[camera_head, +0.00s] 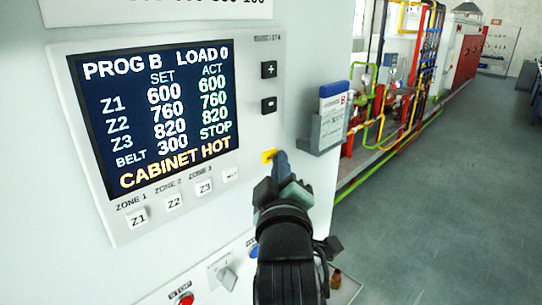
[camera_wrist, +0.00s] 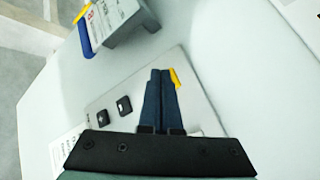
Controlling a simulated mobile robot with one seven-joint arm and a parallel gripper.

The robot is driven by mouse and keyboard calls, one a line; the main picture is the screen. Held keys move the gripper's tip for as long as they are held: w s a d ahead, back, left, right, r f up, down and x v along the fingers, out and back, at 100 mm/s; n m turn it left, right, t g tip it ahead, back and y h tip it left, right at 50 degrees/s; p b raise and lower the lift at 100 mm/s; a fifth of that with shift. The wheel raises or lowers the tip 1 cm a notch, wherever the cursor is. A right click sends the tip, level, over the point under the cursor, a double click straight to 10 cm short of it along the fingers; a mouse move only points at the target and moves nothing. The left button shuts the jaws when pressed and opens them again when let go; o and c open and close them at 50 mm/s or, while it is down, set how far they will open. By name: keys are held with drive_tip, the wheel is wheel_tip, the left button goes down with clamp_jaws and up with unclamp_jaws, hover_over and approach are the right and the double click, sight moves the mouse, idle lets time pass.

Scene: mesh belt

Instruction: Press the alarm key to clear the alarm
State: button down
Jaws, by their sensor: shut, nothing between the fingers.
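The control panel's screen (camera_head: 152,115) reads PROG B, LOAD 0, with CABINET HOT in orange along the bottom and STOP on the belt row. A yellow key (camera_head: 268,156) sits on the panel at the lower right of the screen; it is probably the alarm key, but no label on it is readable. My gripper (camera_head: 281,160) is shut and empty, its fingertips at the yellow key's right side. In the wrist view the shut fingers (camera_wrist: 160,75) partly cover the yellow key (camera_wrist: 174,78). I cannot tell whether they touch it.
Plus key (camera_head: 268,69), minus key (camera_head: 268,105) and zone keys such as Z2 (camera_head: 174,201) are on the same panel. A red stop button (camera_head: 184,299) and rotary switch (camera_head: 226,277) lie below. A grey holder (camera_head: 322,134) with cards juts out right of the panel.

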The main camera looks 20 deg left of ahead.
drive_tip(key=shift+w+a, duration=0.15)
drive_tip(key=shift+a, duration=0.2)
idle(0.5)
drive_tip(key=shift+d, duration=0.1)
drive_tip(key=shift+s+d, duration=0.3)
drive_tip(key=shift+d, duration=0.35)
drive_tip(key=shift+d+b, duration=0.1)
drive_tip(key=shift+b, duration=0.2)
drive_tip(key=d, duration=0.1)
drive_tip(key=s+d+b, duration=0.1)
drive_tip(key=d, duration=0.1)
drive_tip(key=s+d, duration=0.1)
drive_tip(key=shift+d+b, duration=0.2)
drive_tip(key=shift+b, duration=0.1)
idle(0.6)
drive_tip(key=s+d+r+m+t+h+b, duration=0.1)
drive_tip(key=s+d+r+m+t+h, duration=0.2)
drive_tip(key=r, duration=0.7)
drive_tip(key=s+d+r+m+t+h+b, duration=0.2)
drive_tip(key=s+d+r+m+t+h, duration=0.2)
drive_tip(key=s+d+r+m+t, duration=0.2)
drive_tip(key=s+d+r+m, duration=0.2)
drive_tip(key=s+r+m, duration=0.2)
drive_tip(key=s+m, duration=0.1)
drive_tip(key=shift+s+t, duration=0.4)
drive_tip(key=shift+s, duration=0.4)
